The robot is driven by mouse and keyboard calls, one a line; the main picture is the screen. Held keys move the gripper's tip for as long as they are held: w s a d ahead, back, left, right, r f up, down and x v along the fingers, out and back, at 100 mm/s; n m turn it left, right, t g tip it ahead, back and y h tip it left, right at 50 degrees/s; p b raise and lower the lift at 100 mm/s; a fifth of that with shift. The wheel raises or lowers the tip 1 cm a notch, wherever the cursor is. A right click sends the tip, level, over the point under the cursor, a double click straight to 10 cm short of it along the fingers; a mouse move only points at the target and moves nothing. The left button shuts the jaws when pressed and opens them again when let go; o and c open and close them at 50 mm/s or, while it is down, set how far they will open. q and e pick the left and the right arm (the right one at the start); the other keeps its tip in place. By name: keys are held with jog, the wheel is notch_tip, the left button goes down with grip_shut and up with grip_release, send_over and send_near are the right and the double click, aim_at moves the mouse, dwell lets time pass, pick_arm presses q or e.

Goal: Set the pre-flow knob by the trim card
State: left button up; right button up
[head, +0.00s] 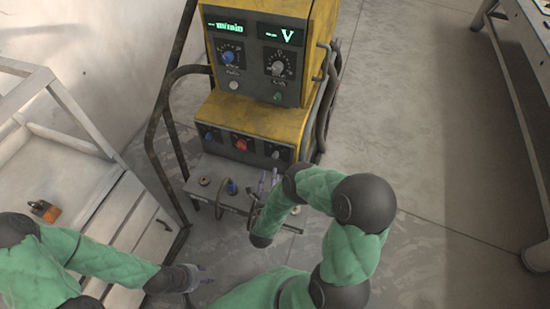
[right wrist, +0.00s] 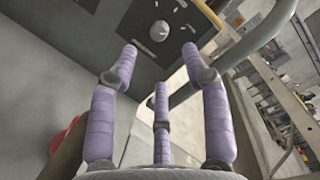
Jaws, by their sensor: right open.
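A yellow machine (head: 262,112) stands in the middle of the head view. Its lower dark panel (head: 258,147) carries a blue knob (head: 211,135), a red knob (head: 241,144) and a dark knob (head: 276,152) at the right. My right gripper (head: 269,178) is just below that right end. In the right wrist view its purple fingers (right wrist: 160,62) are spread and empty, pointing at a pale round knob (right wrist: 159,31) with white marks on a dark panel; they look apart from it. My left gripper (head: 204,275) is low and left, away from the machine. I cannot make out a trim card.
The upper panel has two green displays (head: 279,34), a blue knob (head: 228,57) and a large dial (head: 278,68). A dark tube frame (head: 161,107) flanks the machine. A white cabinet (head: 125,235) stands left. Floor at right (head: 420,150) is clear.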

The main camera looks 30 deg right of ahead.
aim_at(275, 158)
jog(key=b+x, duration=0.2)
jog(key=x, duration=0.6)
jog(key=shift+w+d, duration=0.2)
jog(key=shift+w, duration=0.15)
grip_shut()
